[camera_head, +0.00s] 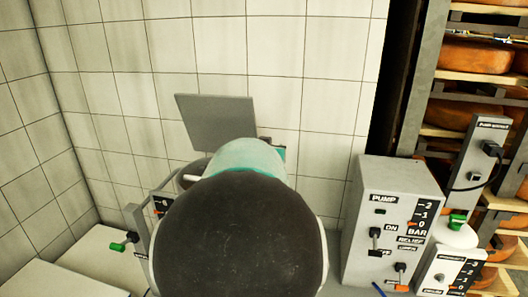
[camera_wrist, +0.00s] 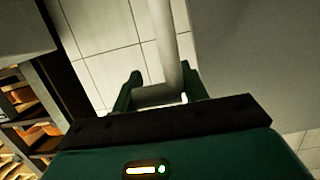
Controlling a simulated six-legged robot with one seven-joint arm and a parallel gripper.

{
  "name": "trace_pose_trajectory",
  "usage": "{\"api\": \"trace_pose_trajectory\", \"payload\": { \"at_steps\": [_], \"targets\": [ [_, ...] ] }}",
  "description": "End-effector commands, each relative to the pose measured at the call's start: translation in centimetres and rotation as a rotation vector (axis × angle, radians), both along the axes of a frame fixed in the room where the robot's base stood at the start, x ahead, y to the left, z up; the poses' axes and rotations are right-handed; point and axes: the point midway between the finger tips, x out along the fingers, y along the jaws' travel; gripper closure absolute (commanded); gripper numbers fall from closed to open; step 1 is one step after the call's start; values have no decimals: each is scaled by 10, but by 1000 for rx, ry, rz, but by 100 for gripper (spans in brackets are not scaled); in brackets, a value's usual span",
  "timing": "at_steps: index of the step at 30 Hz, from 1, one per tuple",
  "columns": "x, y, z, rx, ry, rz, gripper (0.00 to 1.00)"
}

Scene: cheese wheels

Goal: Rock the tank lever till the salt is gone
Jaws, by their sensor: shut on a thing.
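In the wrist view, my gripper (camera_wrist: 160,80) has its two dark green fingers on either side of a short grey bar (camera_wrist: 153,96). It is shut on this bar, which looks like the tank lever's handle. A pale rod (camera_wrist: 165,40) runs up the picture from the bar. In the head view, my dark arm covers the middle and hides the gripper and most of the tank. Only a bit of a round rim (camera_head: 190,176) shows left of the arm. The salt is not visible.
A grey square plate (camera_head: 216,117) stands tilted behind my arm by the tiled wall. A pump box (camera_head: 368,200) with switches and a bar scale stands at right. Racks of cheese wheels (camera_head: 472,58) are farther right. A green-handled valve (camera_head: 118,246) is at lower left.

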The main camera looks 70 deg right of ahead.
Motion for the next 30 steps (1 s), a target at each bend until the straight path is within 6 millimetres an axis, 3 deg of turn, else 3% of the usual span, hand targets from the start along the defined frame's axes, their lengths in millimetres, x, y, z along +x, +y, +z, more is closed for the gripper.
{"api": "trace_pose_trajectory", "payload": {
  "at_steps": [1,13,30],
  "targets": [
    [-7,-7,-6,8,3,-13,97],
    [-4,-45,-21,12,7,-11,97],
    [-1,-58,-29,14,5,-14,98]
  ]
}}
